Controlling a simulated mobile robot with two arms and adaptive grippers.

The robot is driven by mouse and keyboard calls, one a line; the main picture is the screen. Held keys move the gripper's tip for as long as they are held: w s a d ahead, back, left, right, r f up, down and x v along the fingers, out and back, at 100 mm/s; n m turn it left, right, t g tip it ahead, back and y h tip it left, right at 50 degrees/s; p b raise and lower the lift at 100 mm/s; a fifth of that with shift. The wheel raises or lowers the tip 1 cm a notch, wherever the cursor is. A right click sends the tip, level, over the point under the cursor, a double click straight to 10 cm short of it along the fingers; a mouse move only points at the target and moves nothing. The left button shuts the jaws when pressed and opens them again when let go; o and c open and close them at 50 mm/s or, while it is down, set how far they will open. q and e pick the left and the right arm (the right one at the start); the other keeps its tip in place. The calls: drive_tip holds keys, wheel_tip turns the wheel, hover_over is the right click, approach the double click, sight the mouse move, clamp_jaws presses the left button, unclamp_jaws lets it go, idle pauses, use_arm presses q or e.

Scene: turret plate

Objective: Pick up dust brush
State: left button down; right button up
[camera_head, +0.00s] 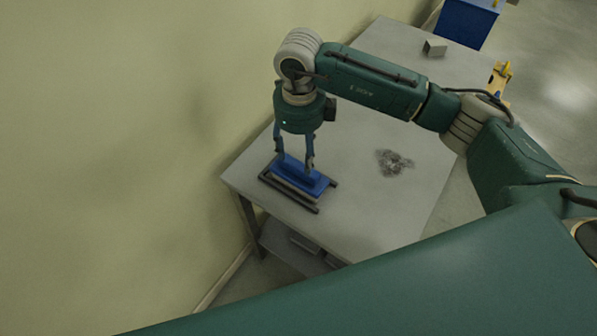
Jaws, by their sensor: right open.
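A blue dust brush (304,179) lies on a dark frame-like holder (290,191) at the near left end of the grey table. My right gripper (295,165) points straight down over the brush. Its fingers are apart, one toward each end of the blue body, and their tips are at about the brush's height. I cannot tell whether the fingertips touch it. My left gripper does not show.
A grey table (350,215) stands along the pale wall. A dark pile of debris (393,162) lies on it. A small grey block (435,47) sits farther back, near a blue box (467,22). A yellow object (500,77) is at the right edge.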

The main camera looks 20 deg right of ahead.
sight(298, 166)
drive_tip(key=shift+f, duration=0.95)
drive_tip(key=f+p, duration=0.2)
drive_tip(key=f, duration=0.1)
drive_tip(key=f+p, duration=0.1)
drive_tip(key=f, duration=0.1)
drive_tip(key=shift+w+a, duration=0.15)
drive_tip(key=shift+w, duration=0.25)
drive_tip(key=shift+f, duration=0.3)
clamp_jaws()
